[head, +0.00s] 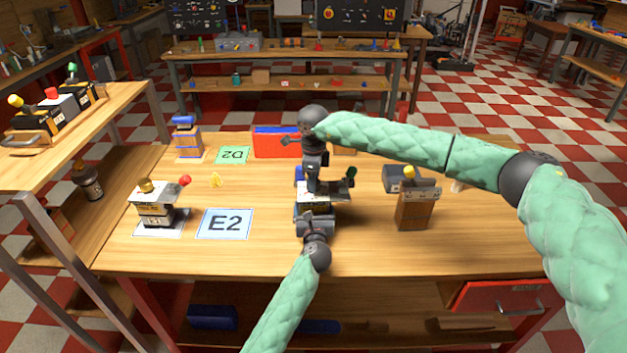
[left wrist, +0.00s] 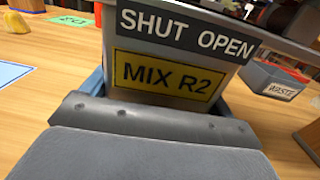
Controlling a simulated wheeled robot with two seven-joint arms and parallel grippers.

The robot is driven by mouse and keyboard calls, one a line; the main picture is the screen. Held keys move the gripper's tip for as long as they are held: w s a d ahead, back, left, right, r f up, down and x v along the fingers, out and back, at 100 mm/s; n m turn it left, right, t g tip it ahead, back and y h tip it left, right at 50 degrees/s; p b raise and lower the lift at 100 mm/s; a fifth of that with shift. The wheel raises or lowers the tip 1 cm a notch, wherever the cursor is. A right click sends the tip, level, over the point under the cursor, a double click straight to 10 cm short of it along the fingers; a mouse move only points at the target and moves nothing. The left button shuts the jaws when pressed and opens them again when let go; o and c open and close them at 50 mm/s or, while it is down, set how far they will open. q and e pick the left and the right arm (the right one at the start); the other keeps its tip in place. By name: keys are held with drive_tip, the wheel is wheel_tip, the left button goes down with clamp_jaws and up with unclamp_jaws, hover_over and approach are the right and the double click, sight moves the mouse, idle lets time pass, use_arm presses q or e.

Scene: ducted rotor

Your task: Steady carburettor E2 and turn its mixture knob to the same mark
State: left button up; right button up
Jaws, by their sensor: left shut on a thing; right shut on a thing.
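A carburettor (head: 338,196) with a green-tipped lever stands on the workbench at the centre. In the left wrist view its body carries a "SHUT OPEN" plate and a yellow label reading "MIX R2" (left wrist: 168,80). My left gripper (head: 316,214) is shut on its body from the near side. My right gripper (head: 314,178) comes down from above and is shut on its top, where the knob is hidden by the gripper. The E2 card (head: 225,224) lies bare to the left. Another carburettor (head: 155,208), with yellow and red knobs, stands on a pale card at the far left.
A green D2 card (head: 233,155) and a blue and red box (head: 277,142) lie behind. A wooden block-like unit (head: 412,208) and a grey bin (head: 398,178) stand to the right. A small yellow piece (head: 215,180) lies behind the E2 card. The bench front is mostly clear.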

drive_tip(key=shift+w, duration=0.1)
drive_tip(key=o, duration=1)
drive_tip(key=shift+r, duration=0.1)
wheel_tip(320, 180, up, 12)
idle(0.4)
use_arm(q)
drive_tip(key=o, duration=1)
